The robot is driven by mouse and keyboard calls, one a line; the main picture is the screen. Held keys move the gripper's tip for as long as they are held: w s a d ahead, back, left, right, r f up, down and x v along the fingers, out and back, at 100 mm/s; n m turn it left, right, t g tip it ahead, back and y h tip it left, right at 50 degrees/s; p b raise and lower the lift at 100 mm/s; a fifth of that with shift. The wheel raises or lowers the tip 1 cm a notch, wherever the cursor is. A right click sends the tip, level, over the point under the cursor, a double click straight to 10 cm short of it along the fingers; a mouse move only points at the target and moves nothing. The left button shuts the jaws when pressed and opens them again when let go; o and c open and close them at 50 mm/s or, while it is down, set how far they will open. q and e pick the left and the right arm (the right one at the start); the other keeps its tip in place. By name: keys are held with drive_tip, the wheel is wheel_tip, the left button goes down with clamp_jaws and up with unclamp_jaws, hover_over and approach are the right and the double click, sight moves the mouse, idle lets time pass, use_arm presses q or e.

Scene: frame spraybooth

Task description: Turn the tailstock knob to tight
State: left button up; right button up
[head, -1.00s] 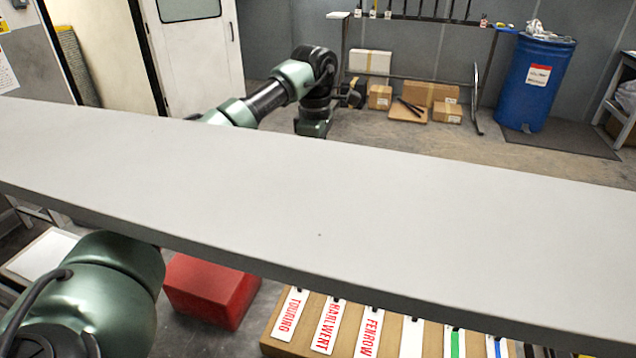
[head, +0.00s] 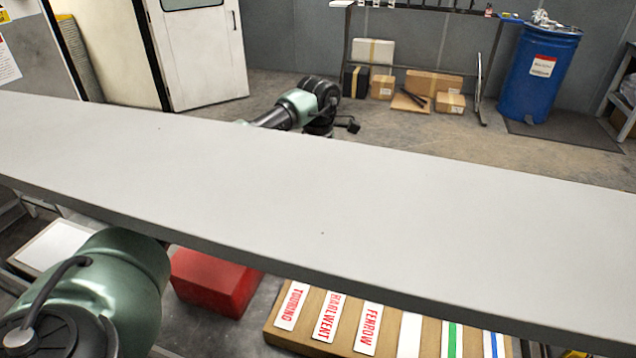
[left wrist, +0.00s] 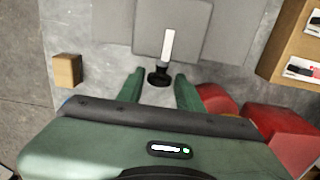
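In the left wrist view a black knob (left wrist: 158,76), which I take for the tailstock knob, shows at the lower end of a white bar (left wrist: 168,46) on a grey block (left wrist: 196,30). My left gripper (left wrist: 159,84) is open, its two green fingers on either side of the knob with a gap on both sides. How far the fingertips are from it in depth I cannot tell. My right gripper is in neither view.
A long grey beam (head: 300,210) crosses the head view. Below it are a red block (head: 212,283) and a wooden board (head: 285,338) with labelled strips. Cardboard boxes (head: 433,84) and a blue drum (head: 538,75) stand at the back. A small wooden block (left wrist: 67,70) lies left in the wrist view.

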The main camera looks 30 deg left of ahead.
use_arm(q)
drive_tip(key=c, duration=0.5)
clamp_jaws()
drive_tip(key=shift+s+a+f+t+y+b, duration=0.1)
drive_tip(key=shift+f+t+y+b, duration=0.05)
drive_tip(key=shift+t+b, duration=0.35)
drive_tip(key=shift+s+f+t+y+b, duration=0.1)
drive_tip(key=shift+t+y+b, duration=0.05)
drive_tip(key=shift+t+b, duration=0.35)
drive_tip(key=t+b, duration=0.1)
drive_tip(key=b, duration=0.2)
drive_tip(key=t+b, duration=0.2)
drive_tip(key=b, duration=0.1)
drive_tip(key=shift+s+d+f+y, duration=0.1)
drive_tip(key=shift+s+d+y, duration=0.1)
drive_tip(key=shift+y, duration=0.1)
drive_tip(key=shift+r+t, duration=0.25)
drive_tip(key=shift+t, duration=0.05)
drive_tip(key=o, duration=1)
unclamp_jaws()
